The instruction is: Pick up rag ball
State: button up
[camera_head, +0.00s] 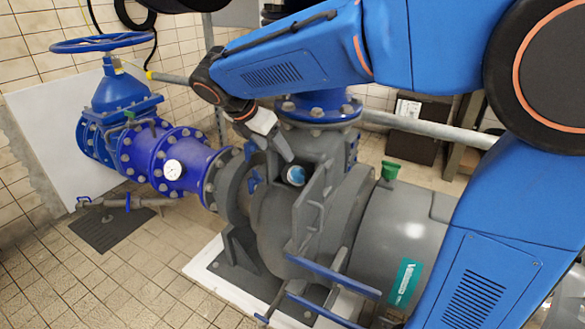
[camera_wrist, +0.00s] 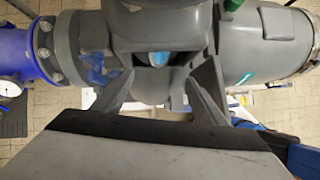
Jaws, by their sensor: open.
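A small blue and white ball, which looks like the rag ball (camera_head: 295,176), sits in a recess of the grey pump casing, below the blue flange. In the wrist view a patch of the ball (camera_wrist: 158,58) shows light blue between the fingers, partly hidden by grey metal. My gripper (camera_head: 270,153) is just above and left of the ball in the head view. In the wrist view my gripper (camera_wrist: 163,78) has its two fingers spread wide with nothing between them. I cannot tell the exact gap to the ball.
The grey pump (camera_head: 275,225) has upright ribs around the recess. A blue vertical pipe flange (camera_head: 318,108) stands close behind my gripper. A blue valve pipe (camera_head: 150,150) with a gauge lies left. A green cap (camera_head: 390,170) is at right. Tiled floor (camera_head: 110,285) is open at lower left.

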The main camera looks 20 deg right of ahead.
aim_at(293, 173)
jog(key=x, duration=1.7)
jog(key=shift+w+d+f, duration=0.1)
jog(key=shift+w+f, duration=0.1)
jog(key=shift+w, duration=0.15)
jog(key=c, duration=1.1)
